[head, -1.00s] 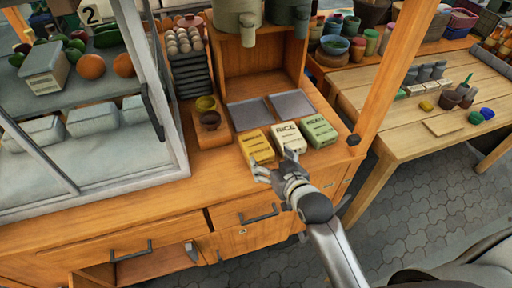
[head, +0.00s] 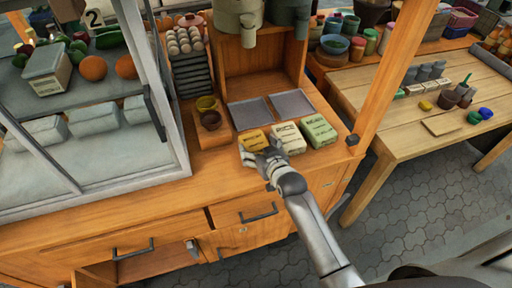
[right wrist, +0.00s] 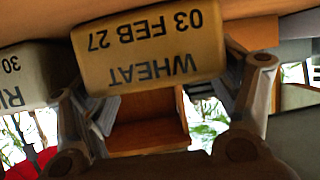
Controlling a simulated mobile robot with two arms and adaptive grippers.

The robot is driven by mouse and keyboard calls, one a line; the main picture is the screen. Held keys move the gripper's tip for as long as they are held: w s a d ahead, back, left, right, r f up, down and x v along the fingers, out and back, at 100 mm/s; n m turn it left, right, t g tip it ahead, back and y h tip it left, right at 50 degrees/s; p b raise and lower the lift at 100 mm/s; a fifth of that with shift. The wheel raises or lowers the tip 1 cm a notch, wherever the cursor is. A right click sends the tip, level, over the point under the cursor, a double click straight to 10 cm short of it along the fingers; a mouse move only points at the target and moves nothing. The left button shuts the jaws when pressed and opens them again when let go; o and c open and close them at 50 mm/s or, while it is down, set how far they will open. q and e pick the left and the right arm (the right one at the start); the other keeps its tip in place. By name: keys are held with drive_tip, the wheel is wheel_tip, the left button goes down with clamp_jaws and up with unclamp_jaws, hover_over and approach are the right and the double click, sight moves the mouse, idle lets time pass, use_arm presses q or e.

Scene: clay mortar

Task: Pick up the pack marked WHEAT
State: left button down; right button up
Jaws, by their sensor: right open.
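The yellow WHEAT pack (head: 255,138) is the leftmost of three packs in a row on the wooden counter. In the right wrist view the WHEAT pack (right wrist: 150,48) appears upside down, with its label facing the camera. My right gripper (head: 262,157) is at the near side of this pack and hides part of its front. In the right wrist view the fingers of my right gripper (right wrist: 175,95) are spread, one towards each side of the pack. I cannot tell whether they touch it. My left gripper is not in view.
The cream RICE pack (head: 289,136) stands close on the right of the WHEAT pack, with a green pack (head: 318,130) beyond it. A wooden stand with small bowls (head: 209,118) is behind left. Grey trays (head: 250,112) lie behind. A glass case (head: 150,120) is at left.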

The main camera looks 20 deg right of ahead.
drive_tip(key=c, duration=0.7)
drive_tip(key=shift+c, duration=0.4)
drive_tip(key=shift+w+r, duration=0.1)
